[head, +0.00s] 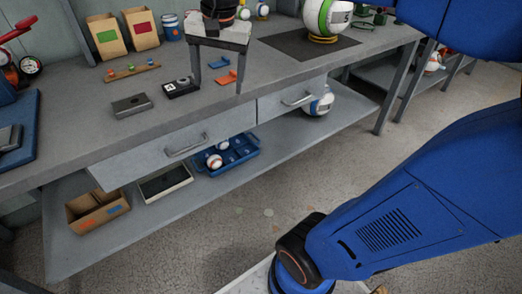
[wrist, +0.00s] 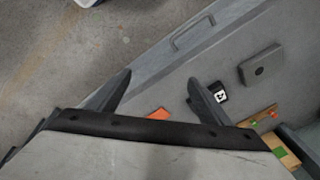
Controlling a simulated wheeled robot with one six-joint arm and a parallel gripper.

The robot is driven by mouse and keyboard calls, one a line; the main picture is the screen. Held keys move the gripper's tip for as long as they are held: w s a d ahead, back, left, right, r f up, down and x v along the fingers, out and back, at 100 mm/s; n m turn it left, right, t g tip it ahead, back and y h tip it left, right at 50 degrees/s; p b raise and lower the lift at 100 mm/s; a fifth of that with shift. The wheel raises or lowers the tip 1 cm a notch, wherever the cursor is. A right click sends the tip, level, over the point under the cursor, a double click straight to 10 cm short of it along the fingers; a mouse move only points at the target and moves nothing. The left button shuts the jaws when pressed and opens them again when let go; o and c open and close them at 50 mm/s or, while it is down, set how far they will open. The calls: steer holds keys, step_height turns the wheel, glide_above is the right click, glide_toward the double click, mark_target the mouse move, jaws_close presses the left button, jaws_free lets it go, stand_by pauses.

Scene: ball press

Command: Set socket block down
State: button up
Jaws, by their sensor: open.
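My gripper (head: 216,86) hangs over the workbench with its two fingers spread and nothing between them; its open fingers also show in the wrist view (wrist: 158,82). A grey rectangular block (head: 132,106) sits flat on the bench to the left of my gripper, apart from it. In the wrist view this block (wrist: 262,65) shows a small dark round spot on its top. A black block (head: 181,88) with a white marked square lies between it and my gripper; the left finger is close to it in the picture. I cannot tell for sure which is the socket block.
Orange pieces (head: 227,77) lie on the bench beyond the fingers. A wooden strip with colored pegs (head: 132,72) and two bins (head: 106,37) stand behind. A ball on a yellow ring (head: 325,20) rests on a dark mat (head: 290,44). Drawers (head: 160,150) front the bench.

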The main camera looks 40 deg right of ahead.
steer(key=s+d+f+n+t, duration=0.2)
steer(key=s+f+n, duration=0.6)
steer(key=s+f, duration=0.6)
steer(key=shift+s+n, duration=0.4)
steer(key=shift+s, duration=0.25)
